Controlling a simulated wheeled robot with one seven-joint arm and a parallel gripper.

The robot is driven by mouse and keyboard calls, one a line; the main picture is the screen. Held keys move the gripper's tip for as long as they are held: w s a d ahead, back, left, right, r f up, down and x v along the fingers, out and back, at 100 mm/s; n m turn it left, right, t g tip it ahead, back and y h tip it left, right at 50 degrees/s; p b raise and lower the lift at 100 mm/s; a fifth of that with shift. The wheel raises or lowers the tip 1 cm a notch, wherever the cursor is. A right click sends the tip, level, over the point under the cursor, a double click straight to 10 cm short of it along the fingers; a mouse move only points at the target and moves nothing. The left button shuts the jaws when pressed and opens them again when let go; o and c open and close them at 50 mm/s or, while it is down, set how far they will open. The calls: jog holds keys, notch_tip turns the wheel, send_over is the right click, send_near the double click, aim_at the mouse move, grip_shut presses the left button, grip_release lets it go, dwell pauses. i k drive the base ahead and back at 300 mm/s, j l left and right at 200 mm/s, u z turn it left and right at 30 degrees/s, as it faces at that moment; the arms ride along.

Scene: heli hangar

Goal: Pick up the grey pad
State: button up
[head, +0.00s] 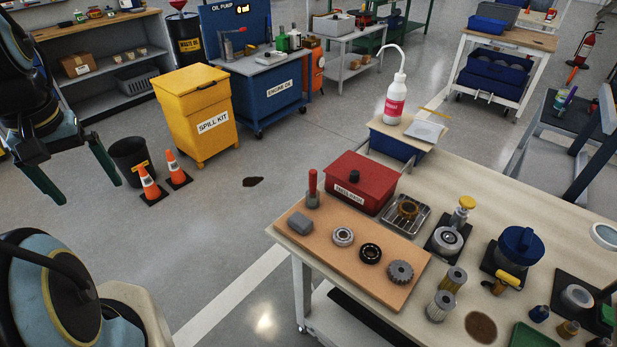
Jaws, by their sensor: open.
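The board also holds a black ring (370,253) and a gear (400,272). A red box (362,183) stands behind it, with a metal tray (405,214) alongside. Orange cones (149,184) and a yellow bin (196,115) stand on the floor.

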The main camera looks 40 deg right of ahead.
aim_at(298, 221)
jog(key=z, duration=2.65)
jog(key=i+l+u, duration=0.15)
jog(key=l+u, duration=0.15)
jog(key=i+l+u, duration=0.1)
jog(key=l+u, duration=0.2)
jog(key=l, duration=0.2)
jog(key=u, duration=2.15)
